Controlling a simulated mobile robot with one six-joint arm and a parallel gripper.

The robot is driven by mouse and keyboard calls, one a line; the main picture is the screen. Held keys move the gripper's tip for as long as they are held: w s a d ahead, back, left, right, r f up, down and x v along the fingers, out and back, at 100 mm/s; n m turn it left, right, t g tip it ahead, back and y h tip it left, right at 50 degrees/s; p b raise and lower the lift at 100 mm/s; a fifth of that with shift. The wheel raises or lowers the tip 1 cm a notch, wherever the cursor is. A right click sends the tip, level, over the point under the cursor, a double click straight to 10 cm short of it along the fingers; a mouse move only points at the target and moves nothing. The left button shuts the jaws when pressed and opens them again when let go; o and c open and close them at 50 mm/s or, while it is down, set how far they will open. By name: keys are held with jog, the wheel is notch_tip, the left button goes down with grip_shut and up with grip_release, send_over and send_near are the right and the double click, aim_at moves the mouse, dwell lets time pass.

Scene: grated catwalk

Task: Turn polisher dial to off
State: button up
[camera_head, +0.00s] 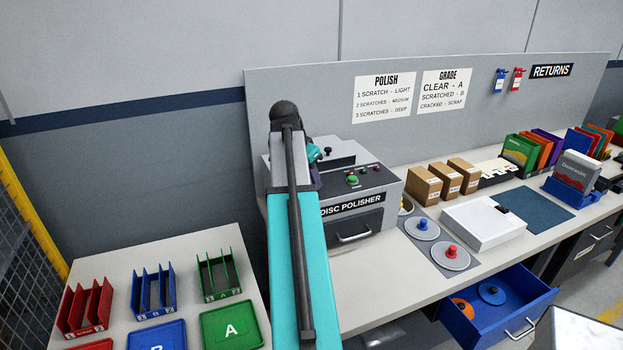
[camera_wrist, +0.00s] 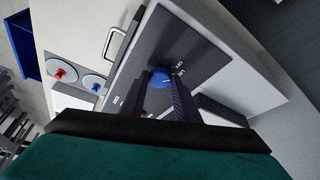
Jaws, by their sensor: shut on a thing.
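The disc polisher (camera_head: 358,198) is a grey box with a dark sloped control panel and a front drawer with a handle. In the wrist view its round blue dial (camera_wrist: 160,78) sits on the dark panel (camera_wrist: 200,50). My gripper (camera_wrist: 160,84) is shut on the dial, one dark finger on each side. A pale mark shows on the dial's face, but its exact setting is unclear. In the head view my arm hides the dial and fingers.
A green button (camera_head: 352,180) and small knobs stand on the panel close by. Pads with blue and red knobs (camera_head: 452,251) lie to the right, near a white box (camera_head: 484,224) and an open blue drawer (camera_head: 497,307). Coloured racks (camera_head: 153,293) stand on the left table.

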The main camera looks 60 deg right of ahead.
jog(key=shift+s, duration=0.15)
jog(key=shift+s+n+t, duration=0.15)
jog(key=shift+n+t, duration=0.35)
jog(key=shift+n, duration=0.9)
jog(key=o, duration=1)
jog(key=shift+o, duration=0.2)
jog(key=shift+a+r, duration=0.1)
jog(key=shift+a+r, duration=0.1)
jog(key=shift+r, duration=0.3)
jog(key=b+v, duration=0.3)
jog(key=v, duration=0.9)
jog(key=shift+a+r, duration=0.25)
jog(key=shift+r, duration=0.05)
